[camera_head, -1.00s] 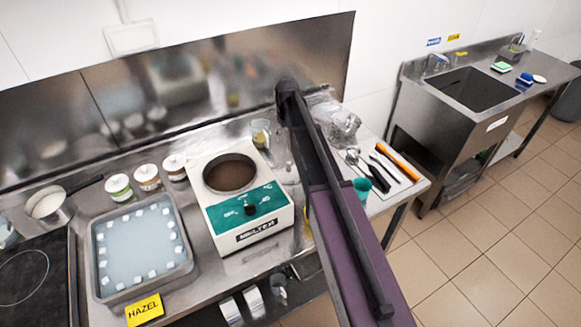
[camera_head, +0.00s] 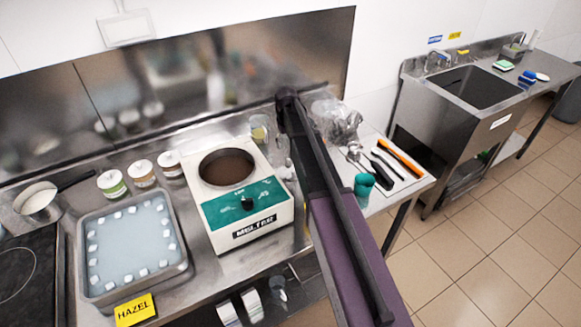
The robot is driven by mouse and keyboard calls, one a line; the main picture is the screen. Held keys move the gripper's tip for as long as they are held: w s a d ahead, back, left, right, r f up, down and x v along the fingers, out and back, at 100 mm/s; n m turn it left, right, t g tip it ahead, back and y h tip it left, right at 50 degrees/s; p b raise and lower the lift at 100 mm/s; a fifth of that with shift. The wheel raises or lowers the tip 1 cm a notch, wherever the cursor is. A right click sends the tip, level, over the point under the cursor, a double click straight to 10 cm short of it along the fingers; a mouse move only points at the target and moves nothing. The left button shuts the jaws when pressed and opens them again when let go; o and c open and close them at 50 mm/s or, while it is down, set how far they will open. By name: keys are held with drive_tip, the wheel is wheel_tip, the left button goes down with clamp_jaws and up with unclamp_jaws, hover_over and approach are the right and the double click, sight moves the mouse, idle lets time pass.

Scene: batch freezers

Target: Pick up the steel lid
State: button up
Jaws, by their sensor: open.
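I cannot make out a steel lid anywhere in the head view. The melter (camera_head: 239,195), a white box with a teal panel, stands on the steel counter with its round well uncovered and brown inside. My dark and purple arm reaches up across the middle of the view, to the right of the melter. It hides part of the counter behind it. My gripper does not show.
Left of the melter are a steel tray (camera_head: 82,262) of white cubes in bluish liquid, several small jars (camera_head: 141,173) and a saucepan (camera_head: 36,199). On the right are a teal cup (camera_head: 364,186), utensils (camera_head: 384,170) and a crumpled clear bag (camera_head: 338,120). A sink (camera_head: 468,88) stands farther right.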

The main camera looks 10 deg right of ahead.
sight(288, 157)
drive_tip(key=shift+f+b, duration=1.25)
drive_tip(key=shift+f, duration=0.25)
drive_tip(key=shift+f, duration=0.15)
drive_tip(key=shift+d+f+b, duration=0.2)
drive_tip(key=shift+f+b, duration=2.25)
drive_tip(key=shift+b, duration=0.15)
clamp_jaws()
